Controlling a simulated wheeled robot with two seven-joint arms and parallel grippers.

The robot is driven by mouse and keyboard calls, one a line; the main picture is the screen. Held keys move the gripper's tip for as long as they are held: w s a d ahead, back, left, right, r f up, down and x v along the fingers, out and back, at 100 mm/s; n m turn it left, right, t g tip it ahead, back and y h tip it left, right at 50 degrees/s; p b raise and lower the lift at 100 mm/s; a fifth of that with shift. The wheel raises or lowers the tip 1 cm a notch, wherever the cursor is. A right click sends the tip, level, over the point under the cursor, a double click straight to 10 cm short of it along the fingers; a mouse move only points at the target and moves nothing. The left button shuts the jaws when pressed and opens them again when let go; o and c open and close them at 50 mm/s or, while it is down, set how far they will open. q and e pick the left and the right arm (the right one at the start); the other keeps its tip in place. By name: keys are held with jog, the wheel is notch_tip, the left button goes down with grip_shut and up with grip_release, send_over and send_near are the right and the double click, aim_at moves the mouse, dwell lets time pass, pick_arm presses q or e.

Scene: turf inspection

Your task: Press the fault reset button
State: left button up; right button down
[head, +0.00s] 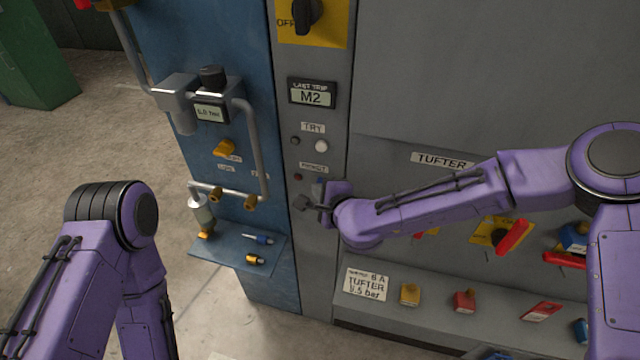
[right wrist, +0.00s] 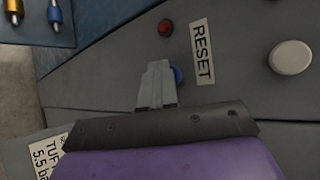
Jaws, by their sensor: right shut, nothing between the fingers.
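The blue button (right wrist: 178,75) sits beside the RESET label (right wrist: 203,52) on the grey panel in the right wrist view. My right gripper's shut fingers (right wrist: 158,72) are in front of it and hide its left part. In the head view the RESET label (head: 313,168) shows, with my right gripper (head: 302,202) just below it, close to the panel. Its fingers are shut and empty. I cannot tell whether the fingertips touch the panel or the button. My left arm shows at the lower left of the head view; its gripper is not in view.
A red lamp (right wrist: 166,27) and a white button (right wrist: 291,57) are near the label. A LAST TRIP display (head: 311,95) reads M2 above. A blue panel with pipes (head: 255,150) and a small shelf (head: 225,254) stands left. Several coloured items lie along the lower right ledge.

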jog(key=shift+s+a, duration=0.25)
jog(key=shift+s, duration=0.55)
jog(key=s, duration=0.1)
jog(key=s+a, duration=0.1)
jog(key=s, duration=0.2)
jog(key=shift+s+a+b, duration=0.25)
jog(key=shift+s+b, duration=0.05)
jog(key=shift+s, duration=0.1)
dwell(0.6)
